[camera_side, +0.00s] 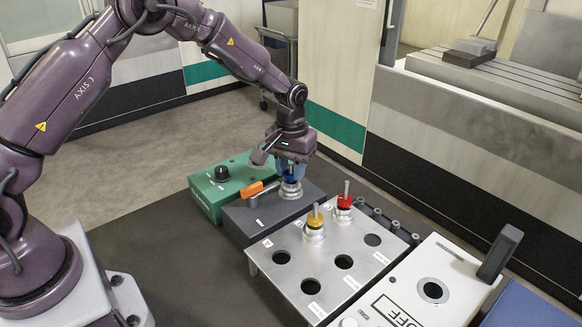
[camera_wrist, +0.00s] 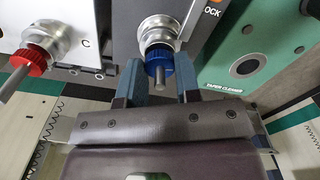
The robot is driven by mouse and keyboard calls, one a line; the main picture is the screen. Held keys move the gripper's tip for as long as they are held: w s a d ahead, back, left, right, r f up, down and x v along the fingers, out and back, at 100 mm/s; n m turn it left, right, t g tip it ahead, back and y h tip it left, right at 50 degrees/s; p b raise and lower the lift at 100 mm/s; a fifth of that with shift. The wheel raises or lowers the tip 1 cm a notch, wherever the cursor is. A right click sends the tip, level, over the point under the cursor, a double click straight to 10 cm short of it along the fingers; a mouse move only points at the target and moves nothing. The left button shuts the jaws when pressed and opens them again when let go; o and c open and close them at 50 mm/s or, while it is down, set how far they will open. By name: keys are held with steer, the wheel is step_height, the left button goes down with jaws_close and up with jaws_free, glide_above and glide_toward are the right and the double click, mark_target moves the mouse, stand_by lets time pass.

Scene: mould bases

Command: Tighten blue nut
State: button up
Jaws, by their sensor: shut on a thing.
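The blue nut (camera_wrist: 159,66) sits at the end of a silver tool holder (camera_wrist: 157,32) with a grey shank sticking out of it. In the side view the blue nut (camera_side: 291,179) shows just under my gripper, and the silver holder (camera_side: 291,190) stands upright in the dark grey block (camera_side: 262,215). My gripper (camera_wrist: 158,82) has its two blue-grey fingers on either side of the blue nut and is shut on it. In the side view my gripper (camera_side: 291,168) points down over the block and partly hides the nut.
An orange lever (camera_side: 252,189) lies beside the holder. A green box (camera_side: 207,189) stands left of the block. A silver rack (camera_side: 292,272) with several holes bears holders with a yellow nut (camera_side: 315,219) and a red nut (camera_side: 344,201). A white machine (camera_side: 415,290) stands at right.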

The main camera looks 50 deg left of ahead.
steer(key=m, duration=0.4)
steer(key=shift+m, duration=0.4)
steer(key=m, duration=0.3)
steer(key=shift+m, duration=0.3)
steer(key=m, duration=0.3)
steer(key=shift+m, duration=2.5)
steer(key=o, duration=0.9)
steer(key=shift+o, duration=0.2)
step_height(320, 180, up, 13)
